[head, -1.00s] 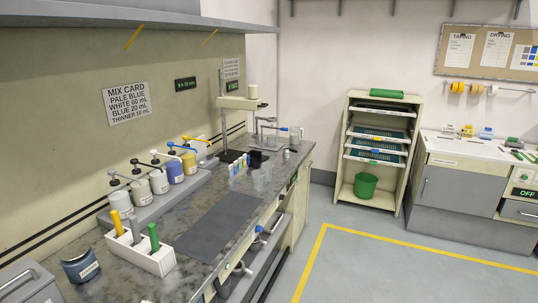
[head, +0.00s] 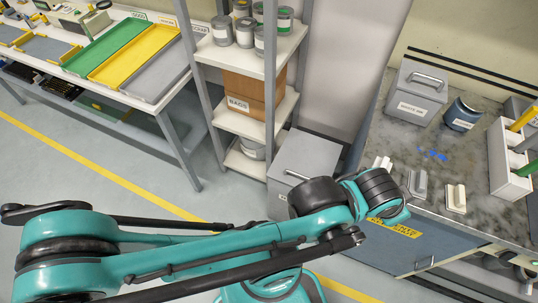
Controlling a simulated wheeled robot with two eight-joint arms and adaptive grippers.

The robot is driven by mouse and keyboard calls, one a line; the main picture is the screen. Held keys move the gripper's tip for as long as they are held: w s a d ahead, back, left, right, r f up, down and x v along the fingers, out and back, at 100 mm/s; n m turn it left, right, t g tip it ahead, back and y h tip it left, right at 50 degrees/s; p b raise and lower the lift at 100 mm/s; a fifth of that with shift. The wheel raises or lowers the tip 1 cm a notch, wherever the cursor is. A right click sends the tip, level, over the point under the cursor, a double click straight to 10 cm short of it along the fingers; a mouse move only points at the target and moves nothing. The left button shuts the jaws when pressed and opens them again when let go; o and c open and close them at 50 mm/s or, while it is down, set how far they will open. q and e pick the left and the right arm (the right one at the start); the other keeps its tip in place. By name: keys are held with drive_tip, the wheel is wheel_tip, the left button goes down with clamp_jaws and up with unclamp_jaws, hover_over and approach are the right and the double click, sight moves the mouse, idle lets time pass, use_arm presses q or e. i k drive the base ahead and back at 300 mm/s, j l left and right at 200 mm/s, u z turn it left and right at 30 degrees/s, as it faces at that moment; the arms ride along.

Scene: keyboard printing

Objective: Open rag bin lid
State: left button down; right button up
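A grey box with a lid and a bar handle (head: 416,92) stands on the stone counter at the upper right of the head view. Its lid looks shut, and its small front label is hard to read. A larger grey bin (head: 312,158) stands on the floor left of the counter, its flat top shut and its lower part hidden behind my arm. I cannot tell for sure which is the rag bin. My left arm comes in from the left, and its wrist is at the counter's front edge; its fingers do not show. My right gripper is out of view.
On the counter are a dark blue pot (head: 462,114), small white blocks (head: 455,198) and a white holder (head: 508,160) with coloured handles. A shelf rack with cans (head: 245,32) and a cardboard box (head: 255,95) stands behind. A tray table (head: 160,97) is at left.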

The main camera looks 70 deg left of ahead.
sight(302, 156)
drive_tip(key=u, duration=2)
drive_tip(key=l+z, duration=0.15)
drive_tip(key=l, duration=0.4)
drive_tip(key=i+l+z, duration=0.15)
drive_tip(key=l, duration=0.4)
